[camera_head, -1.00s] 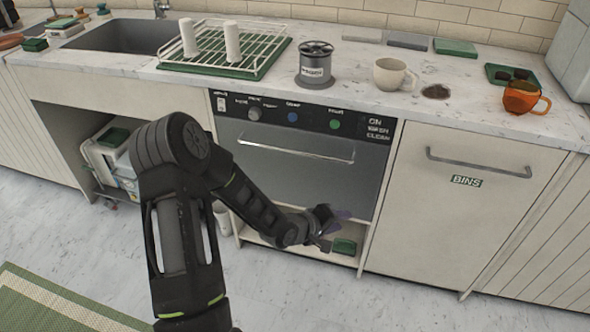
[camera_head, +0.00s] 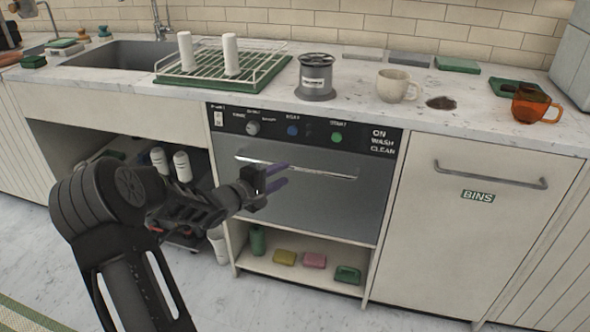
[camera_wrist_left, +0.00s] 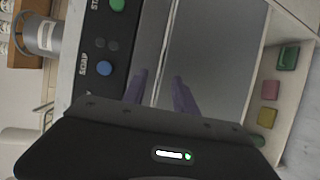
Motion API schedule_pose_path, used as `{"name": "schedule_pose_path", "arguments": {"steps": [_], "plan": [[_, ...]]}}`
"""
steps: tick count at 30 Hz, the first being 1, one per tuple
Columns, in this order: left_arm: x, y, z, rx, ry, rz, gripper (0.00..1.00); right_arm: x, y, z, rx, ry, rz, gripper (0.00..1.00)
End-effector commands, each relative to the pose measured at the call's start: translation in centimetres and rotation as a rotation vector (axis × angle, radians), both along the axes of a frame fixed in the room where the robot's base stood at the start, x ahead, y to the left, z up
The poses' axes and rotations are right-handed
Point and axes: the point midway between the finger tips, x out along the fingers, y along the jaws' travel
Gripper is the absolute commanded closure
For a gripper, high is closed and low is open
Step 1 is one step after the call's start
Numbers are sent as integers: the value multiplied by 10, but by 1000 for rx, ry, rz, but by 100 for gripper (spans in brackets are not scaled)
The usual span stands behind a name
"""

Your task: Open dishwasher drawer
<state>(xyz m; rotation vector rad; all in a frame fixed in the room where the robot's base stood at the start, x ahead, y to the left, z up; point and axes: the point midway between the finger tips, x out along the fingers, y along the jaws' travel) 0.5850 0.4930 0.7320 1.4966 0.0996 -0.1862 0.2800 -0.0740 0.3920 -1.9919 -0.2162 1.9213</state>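The dishwasher drawer (camera_head: 330,200) is a grey metal front under a black control panel, and it is closed. Its long bar handle (camera_head: 310,171) runs across the upper part of the front. My left gripper (camera_head: 279,178) is in front of the drawer, close to the left half of the handle. My right gripper is not in view.
An open shelf (camera_head: 300,272) below the drawer holds a green bottle, sponges and a green item. The bins cabinet (camera_head: 470,230) stands to the right. A dish rack (camera_head: 220,70), a grey canister (camera_head: 316,80) and mugs stand on the counter above.

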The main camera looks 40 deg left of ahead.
Motion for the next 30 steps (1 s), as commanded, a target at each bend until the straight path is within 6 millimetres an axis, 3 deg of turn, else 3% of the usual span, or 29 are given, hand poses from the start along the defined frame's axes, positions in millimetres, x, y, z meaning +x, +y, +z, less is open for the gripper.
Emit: {"name": "schedule_pose_path", "arguments": {"steps": [12, 23, 30], "plan": [[58, -5, -13, -2, -1, -3, 66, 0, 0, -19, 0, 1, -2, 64], [64, -5, -12, -1, 0, -1, 66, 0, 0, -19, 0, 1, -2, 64], [64, -5, -12, -1, 0, -1, 85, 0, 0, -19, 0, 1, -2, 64]]}}
